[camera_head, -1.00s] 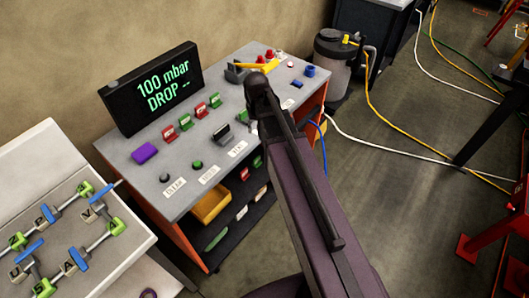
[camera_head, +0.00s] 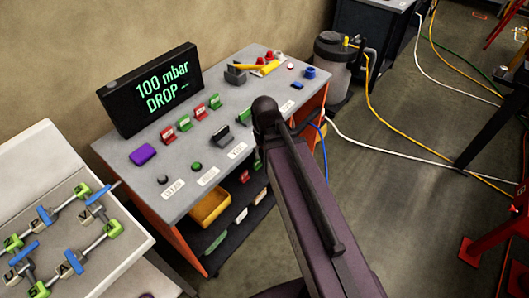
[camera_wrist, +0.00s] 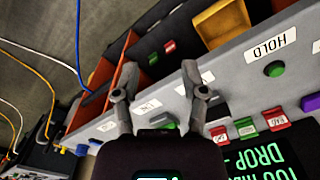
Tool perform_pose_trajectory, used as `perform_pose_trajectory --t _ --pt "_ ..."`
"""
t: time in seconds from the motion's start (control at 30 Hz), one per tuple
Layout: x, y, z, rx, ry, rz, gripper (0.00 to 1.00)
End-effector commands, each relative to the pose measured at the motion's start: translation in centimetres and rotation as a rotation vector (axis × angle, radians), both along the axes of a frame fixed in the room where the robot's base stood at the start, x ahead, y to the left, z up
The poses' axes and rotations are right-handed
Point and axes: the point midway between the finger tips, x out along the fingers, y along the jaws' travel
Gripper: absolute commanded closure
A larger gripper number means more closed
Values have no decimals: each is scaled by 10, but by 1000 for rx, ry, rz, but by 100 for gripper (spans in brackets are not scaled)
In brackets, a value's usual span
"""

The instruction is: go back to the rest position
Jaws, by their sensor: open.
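My gripper (camera_wrist: 158,78) is open and empty in the wrist view. Its two grey fingers stand apart over the console, in front of its edge and a white label. In the head view my dark purple arm crosses the middle, and its dark joint overlaps the console's right part; the gripper itself cannot be made out there. The grey console (camera_head: 232,110) carries a black display (camera_head: 152,88) reading "100 mbar DROP --". A yellow-handled valve (camera_head: 262,68) sits at its back and nothing is seen holding it.
A yellow bin (camera_head: 210,208) is on the console's lower shelf. A canister (camera_head: 332,70) stands behind the console. Hoses cross the floor at right, near a red stand (camera_head: 490,225). Open floor (camera_head: 385,170) lies between.

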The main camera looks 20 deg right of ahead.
Motion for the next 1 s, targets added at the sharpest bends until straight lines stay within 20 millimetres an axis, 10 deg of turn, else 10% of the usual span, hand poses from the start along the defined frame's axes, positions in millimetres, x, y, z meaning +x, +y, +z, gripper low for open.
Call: perform_pose_trajectory --t 1.0 --pt "-15 0 -3 0 0 8 44"
